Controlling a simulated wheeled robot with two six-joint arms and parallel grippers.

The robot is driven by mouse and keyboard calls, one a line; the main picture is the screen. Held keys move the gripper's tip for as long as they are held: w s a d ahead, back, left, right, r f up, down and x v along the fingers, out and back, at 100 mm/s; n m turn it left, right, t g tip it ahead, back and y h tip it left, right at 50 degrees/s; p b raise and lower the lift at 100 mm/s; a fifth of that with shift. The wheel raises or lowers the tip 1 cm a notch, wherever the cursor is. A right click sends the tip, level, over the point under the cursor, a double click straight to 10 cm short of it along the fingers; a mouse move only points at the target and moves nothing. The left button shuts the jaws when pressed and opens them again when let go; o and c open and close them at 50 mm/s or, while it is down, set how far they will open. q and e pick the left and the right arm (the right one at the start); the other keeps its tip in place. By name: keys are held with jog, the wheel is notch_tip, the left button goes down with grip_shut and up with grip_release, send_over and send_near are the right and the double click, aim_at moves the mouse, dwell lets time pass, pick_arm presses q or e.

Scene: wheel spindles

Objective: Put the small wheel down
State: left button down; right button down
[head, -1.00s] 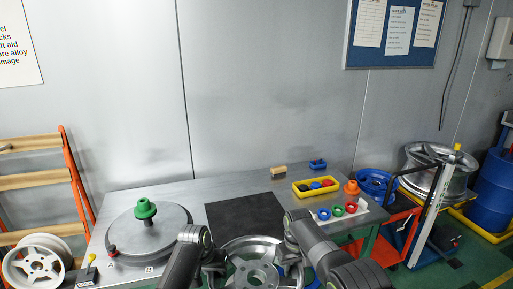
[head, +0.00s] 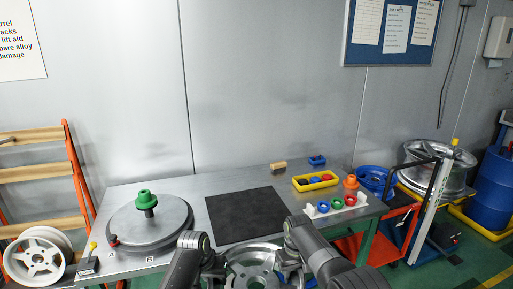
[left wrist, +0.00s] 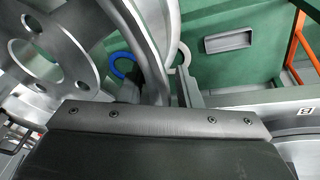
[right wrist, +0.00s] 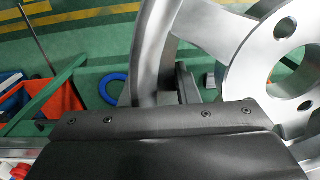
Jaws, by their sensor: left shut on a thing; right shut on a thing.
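A silver spoked wheel (head: 254,278) is at the bottom middle of the head view, in front of the workbench, partly cut off by the picture edge. My left gripper (head: 217,264) is shut on its left rim and my right gripper (head: 289,262) on its right rim. The wheel's hub and spokes also show in the left wrist view (left wrist: 68,62) and the right wrist view (right wrist: 262,50). The wheel appears held off the floor.
The workbench (head: 190,203) carries a round grey turntable (head: 165,232) with a green stepped cone (head: 146,199), a bare black mat (head: 245,214) and a yellow tray (head: 315,182). A white wheel (head: 38,258) stands at left. An orange-red cart (head: 350,245) stands at right.

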pick_arm(q)
jog(key=shift+r, duration=0.3)
pick_arm(e)
jog(key=shift+r, duration=0.1)
pick_arm(q)
jog(key=shift+s+r, duration=0.1)
jog(key=shift+s, duration=0.05)
pick_arm(e)
jog(key=shift+s+r, duration=0.1)
